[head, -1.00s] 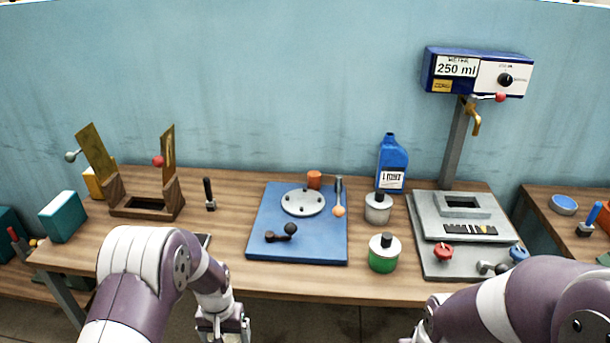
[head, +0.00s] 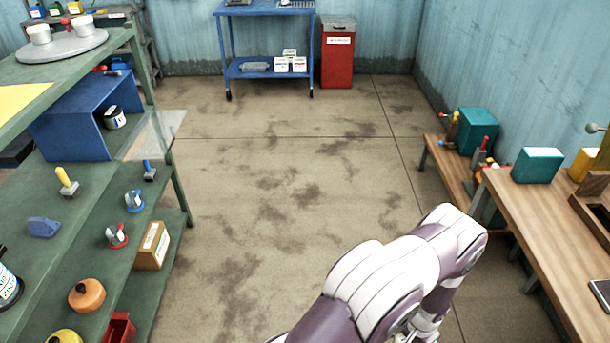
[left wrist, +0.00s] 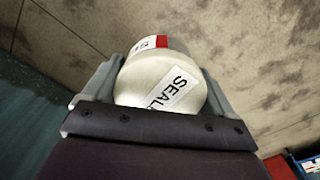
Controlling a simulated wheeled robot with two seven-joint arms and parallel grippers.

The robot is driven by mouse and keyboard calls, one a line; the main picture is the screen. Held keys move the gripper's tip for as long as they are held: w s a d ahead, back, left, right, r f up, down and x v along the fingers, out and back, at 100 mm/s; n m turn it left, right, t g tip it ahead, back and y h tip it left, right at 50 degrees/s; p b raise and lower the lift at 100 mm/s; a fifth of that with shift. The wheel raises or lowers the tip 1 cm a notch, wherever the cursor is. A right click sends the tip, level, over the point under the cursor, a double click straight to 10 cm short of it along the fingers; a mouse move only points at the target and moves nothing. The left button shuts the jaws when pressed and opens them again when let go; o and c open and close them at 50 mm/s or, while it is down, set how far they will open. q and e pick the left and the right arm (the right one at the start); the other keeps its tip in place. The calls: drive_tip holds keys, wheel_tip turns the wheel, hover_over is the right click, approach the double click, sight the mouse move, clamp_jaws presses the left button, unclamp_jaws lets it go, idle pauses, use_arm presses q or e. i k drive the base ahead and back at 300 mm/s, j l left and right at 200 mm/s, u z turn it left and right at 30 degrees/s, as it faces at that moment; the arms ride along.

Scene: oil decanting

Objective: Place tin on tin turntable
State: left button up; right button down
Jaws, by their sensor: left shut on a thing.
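In the left wrist view, my left gripper (left wrist: 160,62) is shut on a pale cream tin (left wrist: 145,85), with one finger on each side of it. The tin has a white label reading "SEAL" and a red and white label; its lower part is hidden behind the gripper body. A round grey disc (head: 62,47) that looks like the turntable is at the top left of the head view, on the green shelf unit, with white tins on it. My right gripper is not in view.
The green shelf unit (head: 100,208) on the left holds a blue box (head: 70,132), tools and containers. The wooden bench (head: 545,235) is at the right. A blue trolley (head: 262,13) and red bin (head: 338,55) stand at the back. Open floor lies between.

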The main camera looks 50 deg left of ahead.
sight(65, 44)
drive_tip(key=i+j+u, duration=0.1)
drive_tip(key=j+u, duration=0.15)
drive_tip(key=u, duration=0.25)
drive_tip(key=i+j+u, duration=0.1)
drive_tip(key=u, duration=0.35)
drive_tip(key=i+j+u, duration=0.2)
drive_tip(key=u, duration=0.3)
drive_tip(key=i+j+u, duration=0.15)
drive_tip(key=u, duration=0.3)
drive_tip(key=i+u, duration=0.25)
drive_tip(key=u, duration=0.25)
drive_tip(key=i+u, duration=0.15)
drive_tip(key=u, duration=0.3)
